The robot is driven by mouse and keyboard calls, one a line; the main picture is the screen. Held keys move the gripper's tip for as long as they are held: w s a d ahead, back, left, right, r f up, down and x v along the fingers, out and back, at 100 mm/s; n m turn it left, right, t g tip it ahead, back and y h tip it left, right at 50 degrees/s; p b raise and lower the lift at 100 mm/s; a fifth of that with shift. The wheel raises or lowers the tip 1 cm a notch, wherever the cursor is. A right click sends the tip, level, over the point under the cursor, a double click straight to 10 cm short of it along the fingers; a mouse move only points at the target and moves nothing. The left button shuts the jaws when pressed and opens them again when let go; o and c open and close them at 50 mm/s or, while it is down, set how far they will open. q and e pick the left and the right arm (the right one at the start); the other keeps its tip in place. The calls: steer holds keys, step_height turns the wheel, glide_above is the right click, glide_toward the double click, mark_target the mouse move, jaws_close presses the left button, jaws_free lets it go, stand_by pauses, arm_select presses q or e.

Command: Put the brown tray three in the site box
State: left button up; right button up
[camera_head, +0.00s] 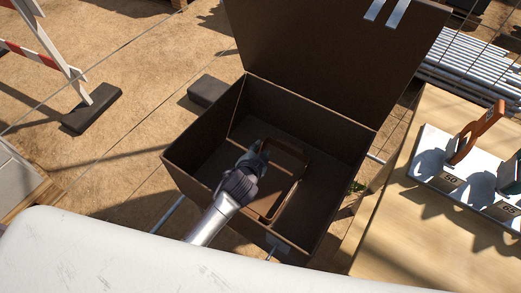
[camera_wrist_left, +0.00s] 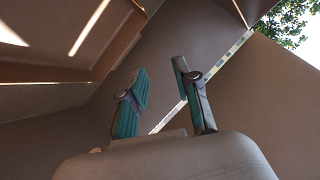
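The site box (camera_head: 205,138) is a large dark brown box that stands on the ground with its lid (camera_head: 310,50) raised. A brown tray (camera_head: 287,178) lies inside it, on or near the floor. My left gripper (camera_head: 258,152) reaches down into the box at the tray's left side and covers part of it. In the left wrist view the two teal-padded fingers (camera_wrist_left: 165,98) are apart with nothing between them. The brown tray's edge (camera_wrist_left: 55,73) shows at upper left there, apart from the fingers. My right gripper is not in view.
A wooden table (camera_head: 400,235) stands right of the box, with a white board (camera_head: 430,165) holding an orange tool (camera_head: 478,130). A dark block (camera_head: 207,90) lies left of the box. A striped barrier (camera_head: 60,60) stands at far left.

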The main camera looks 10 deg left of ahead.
arm_select(q)
steer(key=p+v, duration=0.1)
steer(key=v, duration=1.1)
steer(key=shift+r, duration=0.15)
